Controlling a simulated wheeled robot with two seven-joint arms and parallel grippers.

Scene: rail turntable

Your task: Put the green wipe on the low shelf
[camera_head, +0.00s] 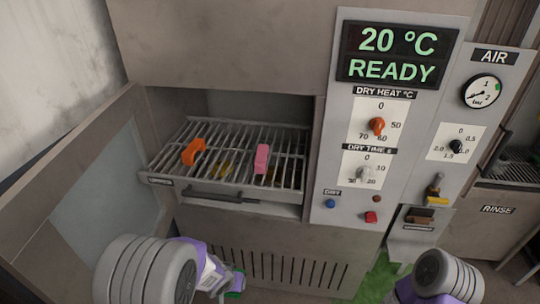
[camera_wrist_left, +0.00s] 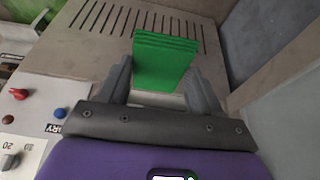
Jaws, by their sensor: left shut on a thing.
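The green wipe (camera_wrist_left: 164,62) is a folded stack of thin layers, held between the two grey fingers of my left gripper (camera_wrist_left: 162,88). In the head view my left gripper (camera_head: 232,284) is low in front of the cabinet, and a little of the wipe's green shows there. An open cabinet holds a pulled-out wire rack (camera_head: 210,150) with an orange piece (camera_head: 194,152) and a pink piece (camera_head: 262,158) on it. I cannot tell which surface is the low shelf. My right arm shows at the bottom right, but its fingertips are out of frame.
The cabinet door (camera_head: 85,190) stands open at the left. A control panel (camera_head: 385,120) with dials and buttons is right of the opening. A vented lower front (camera_head: 280,262) lies below the rack. A rinse unit (camera_head: 497,210) stands at the right.

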